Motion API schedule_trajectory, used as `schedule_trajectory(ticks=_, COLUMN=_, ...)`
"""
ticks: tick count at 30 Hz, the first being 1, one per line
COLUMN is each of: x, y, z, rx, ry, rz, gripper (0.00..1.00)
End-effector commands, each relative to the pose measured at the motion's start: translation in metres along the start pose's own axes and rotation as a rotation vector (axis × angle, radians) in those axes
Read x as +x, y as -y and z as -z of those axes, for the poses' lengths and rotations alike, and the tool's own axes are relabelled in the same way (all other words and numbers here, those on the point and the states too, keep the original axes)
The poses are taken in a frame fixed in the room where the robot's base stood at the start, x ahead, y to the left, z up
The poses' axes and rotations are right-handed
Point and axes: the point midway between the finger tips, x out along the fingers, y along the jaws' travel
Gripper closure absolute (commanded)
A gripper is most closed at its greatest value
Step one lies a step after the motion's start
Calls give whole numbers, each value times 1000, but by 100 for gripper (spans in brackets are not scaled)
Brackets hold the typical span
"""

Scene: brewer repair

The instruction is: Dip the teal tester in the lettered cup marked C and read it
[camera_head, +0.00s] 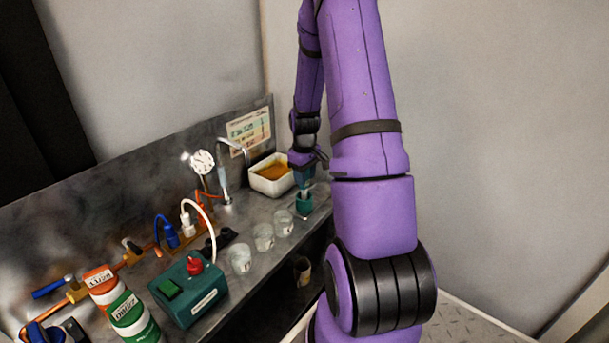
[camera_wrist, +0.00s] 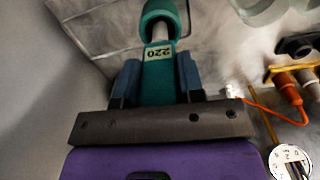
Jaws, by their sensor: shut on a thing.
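My gripper (camera_head: 303,172) is at the far right end of the bench. In the wrist view its two blue fingers (camera_wrist: 158,76) are shut on the teal tester (camera_wrist: 157,85). The tester's display reads 220. Its pale shaft points down toward a round teal holder (camera_wrist: 158,12), which also shows in the head view (camera_head: 304,205). I cannot tell whether the tip is inside the holder or just above it. Three clear cups stand in a row left of it: near (camera_head: 240,259), middle (camera_head: 263,238) and far (camera_head: 284,223). Their letters are too small to read.
A white tray (camera_head: 257,186) of amber liquid sits behind the gripper. A green box with a red knob (camera_head: 188,292), orange and green canisters (camera_head: 128,314), and pipes with a dial (camera_head: 203,161) fill the left. A front shelf lies below the bench edge.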

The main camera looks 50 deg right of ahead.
Motion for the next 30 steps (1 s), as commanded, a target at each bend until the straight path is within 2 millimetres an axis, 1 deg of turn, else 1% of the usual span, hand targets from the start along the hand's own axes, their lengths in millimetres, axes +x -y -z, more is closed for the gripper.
schedule_trajectory(ticks=22, x=7, y=0, z=0, rx=0, ry=0, rz=0, gripper=100)
schedule_trajectory(ticks=23, x=7, y=0, z=0, rx=0, ry=0, rz=0, gripper=62)
schedule_trajectory(ticks=24, x=7, y=0, z=0, rx=0, ry=0, rz=0, gripper=53)
schedule_trajectory(ticks=26, x=7, y=0, z=0, rx=0, ry=0, rz=0, gripper=39)
schedule_trajectory(ticks=27, x=7, y=0, z=0, rx=0, ry=0, rz=0, gripper=34)
schedule_trajectory(ticks=30, x=7, y=0, z=0, rx=0, ry=0, rz=0, gripper=34)
